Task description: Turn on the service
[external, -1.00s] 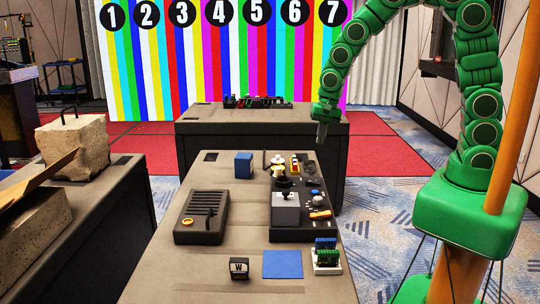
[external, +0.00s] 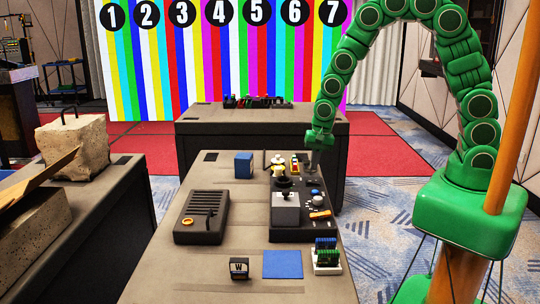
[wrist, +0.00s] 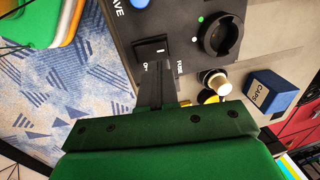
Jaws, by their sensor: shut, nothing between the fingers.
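The dark control panel (external: 290,235) lies on the right side of the near table and also shows in the wrist view (wrist: 122,28). A black rocker switch (wrist: 150,49) with a white line sits on it, near the word FUSE and part of an "O" label. My gripper (external: 315,170) is shut and empty, pointing down over the far right part of the panel. In the wrist view its fingers (wrist: 156,76) end right beside the rocker switch and hide its lower part. I cannot tell whether they touch it.
A blue CAPS block (wrist: 271,93) stands beyond. A slotted dark box (external: 202,218) lies left of the panel.

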